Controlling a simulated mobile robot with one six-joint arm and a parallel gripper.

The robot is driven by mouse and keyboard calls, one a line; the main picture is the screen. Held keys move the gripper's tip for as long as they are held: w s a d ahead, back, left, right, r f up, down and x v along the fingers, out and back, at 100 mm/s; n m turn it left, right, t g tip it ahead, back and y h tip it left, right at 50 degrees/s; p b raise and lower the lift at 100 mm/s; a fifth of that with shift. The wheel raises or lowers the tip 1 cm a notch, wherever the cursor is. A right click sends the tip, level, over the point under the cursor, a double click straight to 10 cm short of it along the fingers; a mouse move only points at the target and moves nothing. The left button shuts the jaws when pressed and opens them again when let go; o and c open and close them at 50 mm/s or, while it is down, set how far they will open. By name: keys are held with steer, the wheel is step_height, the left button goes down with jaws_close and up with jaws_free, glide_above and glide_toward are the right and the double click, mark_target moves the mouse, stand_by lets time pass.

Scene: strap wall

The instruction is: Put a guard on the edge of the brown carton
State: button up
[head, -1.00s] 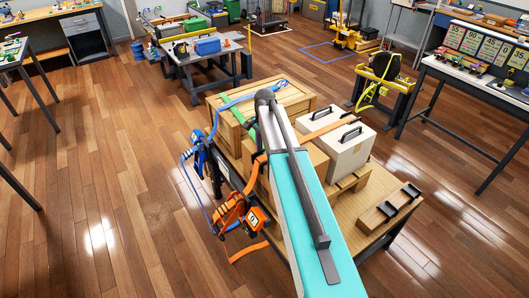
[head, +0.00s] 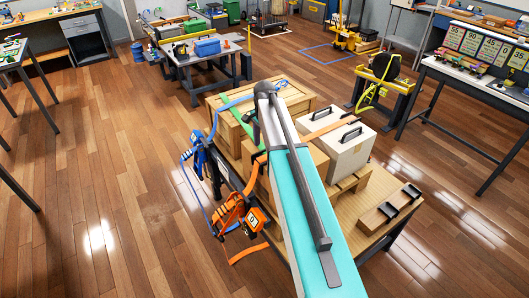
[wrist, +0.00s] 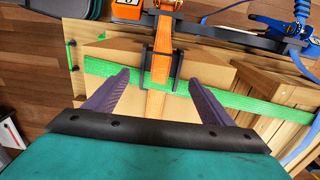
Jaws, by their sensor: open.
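The brown carton (wrist: 105,85) fills the middle of the wrist view; in the head view it (head: 316,160) is partly hidden behind my arm. A black guard (wrist: 148,68) with two prongs sits at the carton's far top edge, around the orange strap (wrist: 160,45). The orange strap runs over the carton toward me. My gripper (wrist: 156,88) is open and empty, its purple fingers apart on either side of the strap, nearer to me than the guard. I see no contact with the guard. My gripper is mostly hidden in the head view.
A green strap (wrist: 240,98) crosses the wrist view. A wooden crate (head: 290,97) and a cream box (head: 347,152) stand beside the carton. A wooden block (head: 390,207) holds black pieces at the right. Orange (head: 237,213) and blue (head: 200,158) ratchets hang at the left edge.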

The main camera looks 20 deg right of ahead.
step_height(320, 180, up, 11)
steer(key=b, duration=0.3)
stand_by(0.5)
steer(key=shift+f, duration=0.1)
stand_by(0.4)
